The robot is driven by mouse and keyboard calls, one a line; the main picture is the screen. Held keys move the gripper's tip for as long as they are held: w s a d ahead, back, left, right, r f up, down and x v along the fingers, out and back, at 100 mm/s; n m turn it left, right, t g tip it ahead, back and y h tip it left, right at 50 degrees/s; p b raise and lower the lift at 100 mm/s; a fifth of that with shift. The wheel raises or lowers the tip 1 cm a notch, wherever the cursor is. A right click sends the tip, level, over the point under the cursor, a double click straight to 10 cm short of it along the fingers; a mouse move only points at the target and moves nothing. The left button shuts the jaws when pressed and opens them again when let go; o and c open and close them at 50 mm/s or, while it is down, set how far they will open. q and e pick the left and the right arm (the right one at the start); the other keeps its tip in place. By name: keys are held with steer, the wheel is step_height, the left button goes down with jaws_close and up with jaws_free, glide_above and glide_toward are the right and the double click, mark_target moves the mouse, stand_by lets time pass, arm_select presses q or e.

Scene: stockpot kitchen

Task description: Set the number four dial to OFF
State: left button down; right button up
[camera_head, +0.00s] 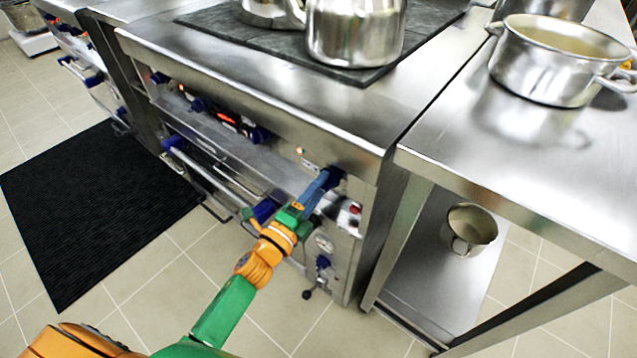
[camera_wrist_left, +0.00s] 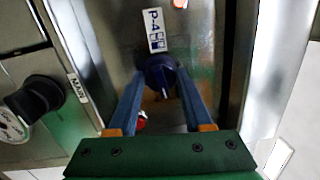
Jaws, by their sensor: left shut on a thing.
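The number four dial (camera_wrist_left: 160,76) is a dark blue knob under a blue-and-white label marked P-4 (camera_wrist_left: 154,30) in the left wrist view. It also shows in the head view as a dark blue knob (camera_head: 336,175) at the right end of the stove front. My left gripper (camera_head: 324,181) reaches it from the front. In the left wrist view its two blue fingers (camera_wrist_left: 161,82) are shut on the dial, one on each side. The dial's pointer setting against the OFF mark cannot be read. My right gripper is not in view.
Other blue dials (camera_head: 261,135) line the stove front to the left, above an oven handle (camera_head: 215,175). A black knob (camera_wrist_left: 38,97) sits beside the gripper in the wrist view. A steel table with a pot (camera_head: 555,75) stands at right. A black mat (camera_head: 90,205) lies on the floor.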

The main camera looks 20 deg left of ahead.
arm_select(q)
steer(key=shift+r+n, duration=0.15)
steer(key=shift+n, duration=0.35)
steer(key=shift+n+p, duration=0.75)
steer(key=shift+n, duration=0.25)
steer(key=n+p, duration=0.3)
steer(key=n, duration=0.3)
steer(key=shift+g+p, duration=0.3)
steer(key=shift+g, duration=0.1)
steer(key=n+p, duration=0.1)
steer(key=n, duration=0.2)
steer(key=shift+d+n+y+p, duration=0.1)
steer(key=shift+n+y+p, duration=0.2)
steer(key=shift+n+p, duration=0.1)
steer(key=shift+n+g+p, duration=0.4)
steer(key=shift+n+p, duration=0.2)
steer(key=shift+n, duration=1.2)
steer(key=shift+c, duration=1.6)
jaws_free()
